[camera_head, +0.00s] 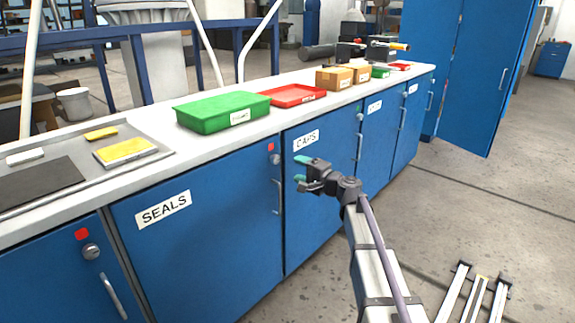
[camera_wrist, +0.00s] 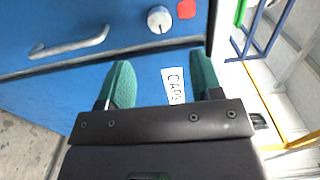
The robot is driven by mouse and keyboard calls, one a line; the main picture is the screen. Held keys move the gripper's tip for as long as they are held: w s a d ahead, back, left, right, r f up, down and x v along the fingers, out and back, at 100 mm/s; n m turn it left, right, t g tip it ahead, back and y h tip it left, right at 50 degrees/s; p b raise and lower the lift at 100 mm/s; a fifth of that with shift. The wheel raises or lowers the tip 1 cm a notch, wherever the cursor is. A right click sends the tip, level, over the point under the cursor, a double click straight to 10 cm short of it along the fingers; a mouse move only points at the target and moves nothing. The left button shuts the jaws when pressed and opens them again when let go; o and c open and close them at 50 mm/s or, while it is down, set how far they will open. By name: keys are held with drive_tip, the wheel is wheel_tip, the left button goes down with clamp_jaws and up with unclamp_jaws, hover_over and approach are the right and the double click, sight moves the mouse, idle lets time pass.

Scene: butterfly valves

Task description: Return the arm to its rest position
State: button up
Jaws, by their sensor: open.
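My gripper (camera_head: 301,172) is in front of the blue bench cabinets, near the door labelled CAPS (camera_head: 306,141). Its two green-padded fingers are apart and nothing is between them. In the wrist view the gripper (camera_wrist: 163,84) is open, with the CAPS label (camera_wrist: 173,86) seen beyond and between the fingers. My arm reaches up from the lower right of the head view. I cannot tell the exact gap between the fingertips and the cabinet front.
The bench top (camera_head: 160,175) holds a green tray (camera_head: 222,112), a red tray (camera_head: 292,96), cardboard boxes (camera_head: 334,78) and a grey tray with yellow pads (camera_head: 124,149). Cabinet handles (camera_head: 112,297) stick out. A tall blue cabinet (camera_head: 475,70) stands beyond.

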drive_tip(key=shift+s+d, duration=0.35)
